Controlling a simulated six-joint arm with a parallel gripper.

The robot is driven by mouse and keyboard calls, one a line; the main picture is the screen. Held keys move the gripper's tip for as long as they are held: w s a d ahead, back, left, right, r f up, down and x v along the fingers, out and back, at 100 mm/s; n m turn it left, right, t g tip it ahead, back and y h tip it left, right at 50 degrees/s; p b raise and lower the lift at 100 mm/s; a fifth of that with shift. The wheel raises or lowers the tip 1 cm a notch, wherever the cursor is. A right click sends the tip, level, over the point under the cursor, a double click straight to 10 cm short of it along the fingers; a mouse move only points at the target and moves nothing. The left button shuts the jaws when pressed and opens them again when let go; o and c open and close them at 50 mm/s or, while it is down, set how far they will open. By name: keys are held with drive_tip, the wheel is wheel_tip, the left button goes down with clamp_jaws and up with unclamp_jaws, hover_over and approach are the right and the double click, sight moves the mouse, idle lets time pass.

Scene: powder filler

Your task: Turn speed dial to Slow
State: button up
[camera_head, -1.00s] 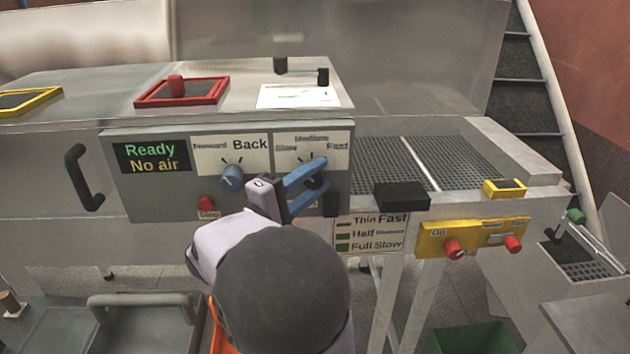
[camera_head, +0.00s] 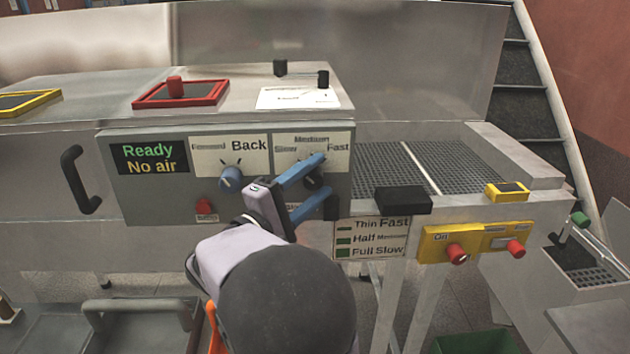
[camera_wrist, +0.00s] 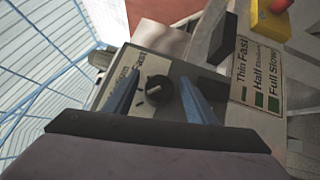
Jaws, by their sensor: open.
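The speed dial (camera_head: 312,181) is a black knob on the grey control panel, under a label reading Slow, Medium and Fast. My gripper (camera_head: 327,180) is open, with one blue finger above the dial and the other below it in the head view. In the wrist view the dial (camera_wrist: 158,90) shows between the two blue fingers, with a white mark on its face. I see no clear contact, and cannot tell whether the fingertips touch the dial. The fingers partly hide the dial and its label in the head view.
A blue Forward/Back knob (camera_head: 230,179) and a red stop button (camera_head: 204,207) sit left of my gripper. A black block (camera_head: 403,200) juts out to the right, above the Thin/Half/Full label (camera_head: 372,238). A yellow switch box (camera_head: 475,241) is further right.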

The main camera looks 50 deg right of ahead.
sight(311, 184)
drive_tip(key=a, duration=0.1)
drive_tip(key=a+b, duration=0.1)
drive_tip(key=a, duration=0.1)
drive_tip(key=a+f+b, duration=0.1)
drive_tip(key=a, duration=0.1)
drive_tip(key=shift+a, duration=0.25)
drive_tip(key=shift+a+b, duration=0.35)
drive_tip(key=shift+a, duration=0.5)
drive_tip(key=s+a+f+g+y+p, duration=0.1)
drive_tip(key=s+a+f+y, duration=0.15)
drive_tip(key=f, duration=0.35)
drive_tip(key=s+a+f+n+y+p, duration=0.1)
drive_tip(key=s+a+f+y, duration=0.1)
drive_tip(key=f+y, duration=0.35)
drive_tip(key=s+a+f+g+y+p, duration=0.1)
drive_tip(key=s+a+f+y, duration=0.1)
drive_tip(key=f, duration=0.6)
drive_tip(key=a+f+m+y+p, duration=0.1)
drive_tip(key=a+f+y, duration=0.3)
drive_tip(key=a, duration=0.5)
drive_tip(key=a+f+m+t+y+p, duration=0.1)
drive_tip(key=a+f+y, duration=0.3)
drive_tip(key=a, duration=0.5)
drive_tip(key=shift+s+a+m+t+y+p, duration=0.15)
drive_tip(key=shift+a+m+t+y+p, duration=0.25)
drive_tip(key=shift+y, duration=0.5)
